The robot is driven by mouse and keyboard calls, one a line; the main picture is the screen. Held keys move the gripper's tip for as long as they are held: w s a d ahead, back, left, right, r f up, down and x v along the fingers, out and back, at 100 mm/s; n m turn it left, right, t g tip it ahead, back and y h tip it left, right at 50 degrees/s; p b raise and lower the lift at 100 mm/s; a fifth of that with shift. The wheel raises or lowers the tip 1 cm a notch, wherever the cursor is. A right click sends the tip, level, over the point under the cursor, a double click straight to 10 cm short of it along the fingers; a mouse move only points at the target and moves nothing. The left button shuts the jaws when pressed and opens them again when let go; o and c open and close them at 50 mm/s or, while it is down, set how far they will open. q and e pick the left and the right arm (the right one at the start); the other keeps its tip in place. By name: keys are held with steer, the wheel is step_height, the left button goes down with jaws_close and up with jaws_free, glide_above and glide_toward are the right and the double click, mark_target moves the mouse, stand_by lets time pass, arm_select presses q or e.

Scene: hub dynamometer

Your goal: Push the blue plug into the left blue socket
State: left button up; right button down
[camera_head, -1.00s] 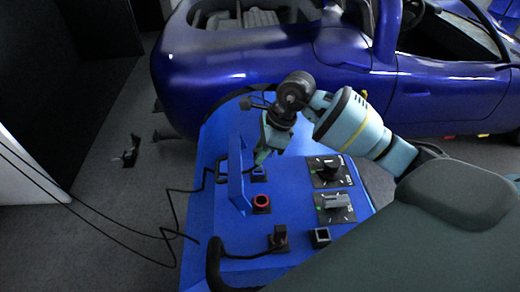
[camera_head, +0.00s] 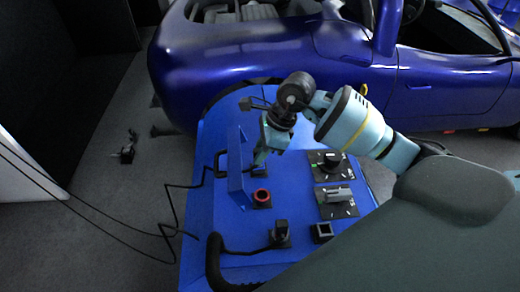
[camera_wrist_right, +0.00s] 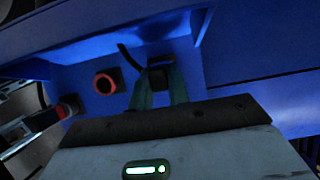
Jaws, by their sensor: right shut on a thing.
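My right gripper (camera_head: 261,160) reaches down to the blue board, just right of an upright blue panel (camera_head: 238,168). In the right wrist view its fingers (camera_wrist_right: 160,92) are shut on a small dark plug (camera_wrist_right: 160,74), and a black cable leads off to its left. My left gripper is not in view.
A red-ringed socket (camera_head: 262,198) lies just in front of the gripper. A black plug (camera_head: 281,233) with a cable and a square black socket (camera_head: 322,232) are nearer. A blue car (camera_head: 255,55) stands behind; loose cables (camera_head: 110,228) hang left.

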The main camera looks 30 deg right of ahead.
steer(key=c, duration=1.3)
jaws_free()
steer(key=shift+o, duration=0.2)
steer(key=v, duration=0.8)
steer(key=shift+a, duration=0.1)
